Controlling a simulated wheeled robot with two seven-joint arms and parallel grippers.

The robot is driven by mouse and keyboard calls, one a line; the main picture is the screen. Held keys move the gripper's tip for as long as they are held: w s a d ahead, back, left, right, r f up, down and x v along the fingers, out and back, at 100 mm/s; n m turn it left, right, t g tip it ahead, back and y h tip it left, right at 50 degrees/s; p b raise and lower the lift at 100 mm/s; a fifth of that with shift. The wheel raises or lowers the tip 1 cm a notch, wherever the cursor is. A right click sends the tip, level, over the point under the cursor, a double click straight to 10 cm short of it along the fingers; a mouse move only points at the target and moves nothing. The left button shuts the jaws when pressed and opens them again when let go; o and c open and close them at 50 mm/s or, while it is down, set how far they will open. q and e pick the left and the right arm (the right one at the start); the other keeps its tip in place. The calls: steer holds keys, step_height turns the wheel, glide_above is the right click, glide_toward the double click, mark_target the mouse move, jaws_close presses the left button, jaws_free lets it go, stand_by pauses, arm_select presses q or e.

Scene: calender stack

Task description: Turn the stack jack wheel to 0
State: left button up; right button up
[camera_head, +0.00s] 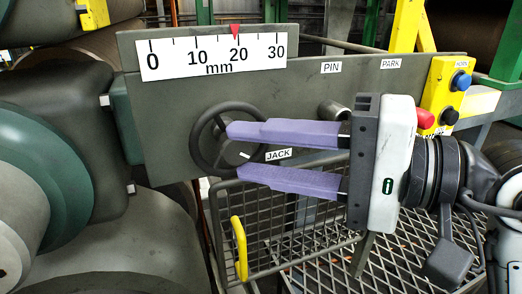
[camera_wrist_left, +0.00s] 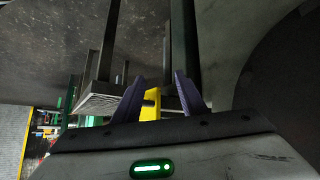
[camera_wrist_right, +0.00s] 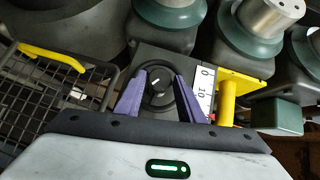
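The jack wheel (camera_head: 197,140) is a dark spoked handwheel on the grey panel, beside the "JACK" label (camera_head: 278,154). Its hub also shows in the right wrist view (camera_wrist_right: 159,88). The white mm scale (camera_head: 212,58) runs from 0 to 30, and the red pointer (camera_head: 235,29) stands at about 20. My right gripper (camera_head: 236,150) is open, its two purple fingers overlapping the wheel's right side in the head view. I cannot tell whether they touch it. My left gripper (camera_wrist_left: 160,82) is open and empty in its wrist view, and out of the head view.
A yellow button box (camera_head: 447,90) with blue, red and black buttons stands at the panel's right end. A wire basket (camera_head: 300,235) with a yellow handle (camera_head: 239,248) hangs below the panel. Large dark rollers (camera_head: 60,130) fill the left.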

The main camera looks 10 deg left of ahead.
steer(key=c, duration=0.6)
steer(key=shift+o, duration=0.2)
steer(key=shift+f+b, duration=0.2)
steer(key=shift+b, duration=0.35)
steer(key=m+y+b, duration=0.1)
steer(key=b, duration=0.2)
steer(key=shift+f+b, duration=0.35)
steer(key=shift+f, duration=0.05)
steer(key=m+y+b, duration=0.1)
steer(key=y+b, duration=0.1)
steer(key=b, duration=0.1)
steer(key=shift+f+m+t, duration=0.15)
steer(key=shift+m+t, duration=0.15)
steer(key=shift+m, duration=0.1)
steer(key=shift+m+y+b, duration=0.4)
steer(key=shift+m+b, duration=0.2)
steer(key=shift+b, duration=0.35)
arm_select(q)
steer(key=w+d+f+m+g+h+b, duration=0.1)
steer(key=d+f+g, duration=0.1)
steer(key=d+f, duration=0.2)
steer(key=shift+w+d+f, duration=0.15)
steer(key=shift+w+f, duration=0.2)
steer(key=shift+f, duration=0.6)
arm_select(e)
steer(key=shift+a+m+t+y, duration=0.1)
steer(key=shift+m+t+y, duration=0.3)
steer(key=shift+m+t, duration=0.3)
arm_select(q)
steer(key=shift+r, duration=0.1)
